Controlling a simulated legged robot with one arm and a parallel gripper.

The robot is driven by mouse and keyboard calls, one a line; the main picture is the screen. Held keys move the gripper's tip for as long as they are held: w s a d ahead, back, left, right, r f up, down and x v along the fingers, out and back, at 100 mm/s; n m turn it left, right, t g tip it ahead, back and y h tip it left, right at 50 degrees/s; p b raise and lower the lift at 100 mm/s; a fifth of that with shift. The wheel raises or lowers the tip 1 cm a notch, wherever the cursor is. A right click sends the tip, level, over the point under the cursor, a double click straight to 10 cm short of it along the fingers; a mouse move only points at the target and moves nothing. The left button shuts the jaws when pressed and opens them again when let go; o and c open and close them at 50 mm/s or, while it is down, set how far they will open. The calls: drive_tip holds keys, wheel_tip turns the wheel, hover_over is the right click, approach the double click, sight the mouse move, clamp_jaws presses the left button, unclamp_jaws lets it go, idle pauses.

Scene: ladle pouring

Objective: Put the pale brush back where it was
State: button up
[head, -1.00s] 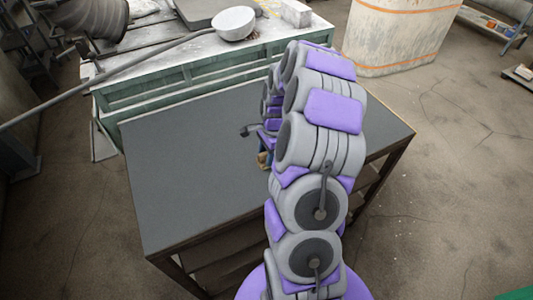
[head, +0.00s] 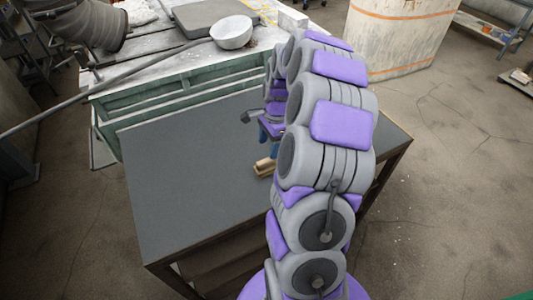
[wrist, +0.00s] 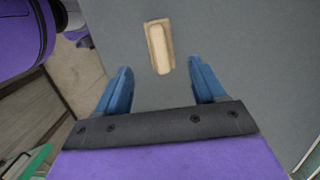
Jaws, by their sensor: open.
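The pale brush (wrist: 160,48) lies on the dark grey table top (head: 190,180), a light rounded piece on a tan rectangular base. In the head view the brush (head: 264,167) shows just left of my arm, partly hidden by it. My gripper (wrist: 160,75) has its two blue fingers spread wide, with nothing between them. The brush lies beyond the fingertips in the wrist view, roughly centred between them. In the head view the blue fingers (head: 269,132) hang above the table behind the brush, partly hidden by my arm.
A green workbench (head: 175,88) stands behind the table, with a white bowl (head: 231,32) and a grey slab (head: 203,16) on it. A long rod (head: 110,73) reaches left from the bowl. The left part of the table top is clear.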

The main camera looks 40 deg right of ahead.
drive_tip(key=s+a+r+n, duration=0.3)
drive_tip(key=a+r+n, duration=0.1)
drive_tip(key=a, duration=0.3)
drive_tip(key=s+a+r+n+g, duration=0.1)
drive_tip(key=s+a+r+n, duration=0.25)
drive_tip(key=a, duration=0.25)
drive_tip(key=s+a+r+n, duration=0.2)
drive_tip(key=a+r+n, duration=0.15)
drive_tip(key=a, duration=0.35)
drive_tip(key=s+a+n+h, duration=0.1)
drive_tip(key=s+a+n, duration=0.2)
drive_tip(key=s, duration=0.6)
drive_tip(key=s+a+n+g, duration=0.1)
drive_tip(key=s+a+n, duration=0.3)
drive_tip(key=s, duration=0.5)
drive_tip(key=n, duration=0.2)
drive_tip(key=shift+a+r+n+h, duration=0.25)
drive_tip(key=shift+r+n+h, duration=0.05)
drive_tip(key=shift+r+h, duration=0.1)
